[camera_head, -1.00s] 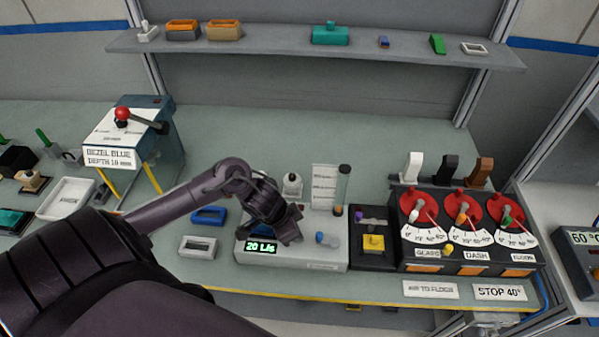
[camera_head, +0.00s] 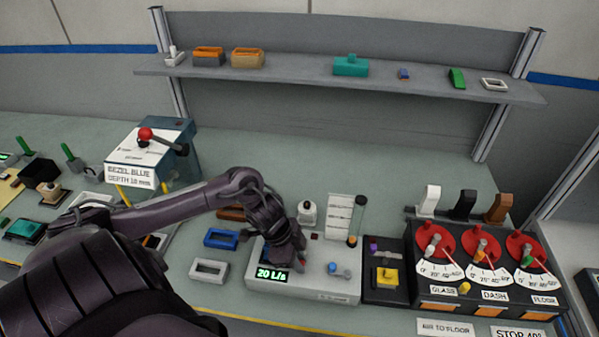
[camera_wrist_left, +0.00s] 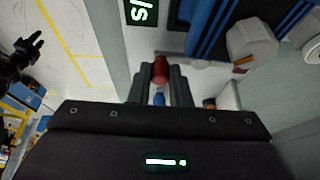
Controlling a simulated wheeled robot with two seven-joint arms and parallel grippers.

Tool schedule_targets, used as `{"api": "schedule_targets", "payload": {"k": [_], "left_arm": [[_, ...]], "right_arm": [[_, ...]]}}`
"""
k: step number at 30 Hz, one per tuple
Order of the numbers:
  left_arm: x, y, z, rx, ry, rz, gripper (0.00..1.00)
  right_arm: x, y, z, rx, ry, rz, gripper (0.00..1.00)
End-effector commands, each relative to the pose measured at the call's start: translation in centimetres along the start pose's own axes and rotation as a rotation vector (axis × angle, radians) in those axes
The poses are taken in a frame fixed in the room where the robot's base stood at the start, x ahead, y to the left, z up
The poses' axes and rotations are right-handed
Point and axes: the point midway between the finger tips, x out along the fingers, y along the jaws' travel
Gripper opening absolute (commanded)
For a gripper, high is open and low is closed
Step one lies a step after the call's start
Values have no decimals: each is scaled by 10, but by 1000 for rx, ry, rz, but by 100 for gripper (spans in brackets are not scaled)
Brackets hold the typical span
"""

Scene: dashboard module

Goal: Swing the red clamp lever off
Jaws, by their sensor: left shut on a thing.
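My left gripper (camera_head: 298,262) reaches down over the grey box with the green "20 L/s" display (camera_head: 272,276). In the left wrist view its two fingers (camera_wrist_left: 161,84) are shut on a short red cylindrical piece, which looks like the red clamp lever (camera_wrist_left: 160,68). In the head view the gripper hides most of this lever, and its pivot cannot be made out. A small blue part (camera_wrist_left: 159,99) shows between the fingers. A dark jointed shape at the left of the wrist view looks like my right gripper (camera_wrist_left: 28,50); its jaw state is unclear.
A blue knob (camera_head: 333,268) sits on the box, right of the gripper. A blue frame (camera_head: 221,238) and a white frame (camera_head: 209,271) lie to the left. A panel of red dials (camera_head: 481,243) stands at the right.

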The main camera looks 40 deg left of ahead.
Motion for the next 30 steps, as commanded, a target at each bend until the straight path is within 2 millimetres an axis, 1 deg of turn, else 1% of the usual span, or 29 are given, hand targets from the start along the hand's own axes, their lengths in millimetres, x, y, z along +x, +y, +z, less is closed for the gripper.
{"api": "schedule_targets", "payload": {"k": [9, 10, 14, 15, 24, 26, 30], "left_arm": [[-1, -1, 1, 2, -3, -1, 0], [-1, -1, 1, 2, -3, -1, 20], [0, -1, 0, 1, -2, -1, 37], [0, -1, 0, 1, -2, -1, 39], [-3, -1, 1, 0, -2, -2, 39], [-8, -1, 1, 1, -2, -3, 39], [-29, 0, 2, 5, -5, -2, 39]], "right_arm": [[0, 1, 0, 0, 0, 1, 39], [0, 1, 0, 0, 0, 1, 39], [0, 2, 0, -1, 0, 2, 39], [0, 2, 0, -1, 0, 2, 39], [1, 2, 0, -1, 0, 2, 39], [2, 2, 0, -1, 0, 2, 39], [7, 2, 1, -1, 0, 2, 39]]}}
